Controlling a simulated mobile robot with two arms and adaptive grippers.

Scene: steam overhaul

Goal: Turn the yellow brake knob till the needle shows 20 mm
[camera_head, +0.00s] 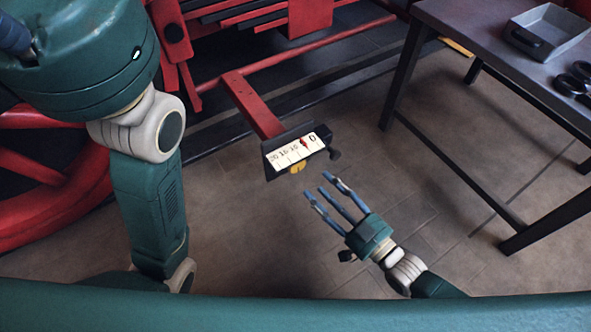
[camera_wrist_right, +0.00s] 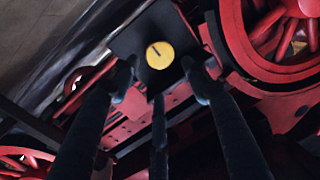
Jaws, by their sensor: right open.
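The yellow brake knob (camera_head: 297,168) peeks out under the front edge of a dark gauge box. In the right wrist view the knob (camera_wrist_right: 160,54) is a round yellow disc with a short dark mark, on a dark plate. The white scale (camera_head: 287,156) on the box has 20 at its left end and 0 at its right. The red needle (camera_head: 304,143) stands between 10 and 0, near the 0 end. My right gripper (camera_head: 331,190) is open, its fingers pointing at the knob from the lower right, apparently a little short of it. My left gripper is out of view.
A red bar (camera_head: 250,105) carries the gauge box from the red locomotive frame. A small black knob (camera_head: 334,154) sticks out at the box's right end. A dark table (camera_head: 450,40) with a grey tray (camera_head: 553,50) stands at right. The floor below the box is clear.

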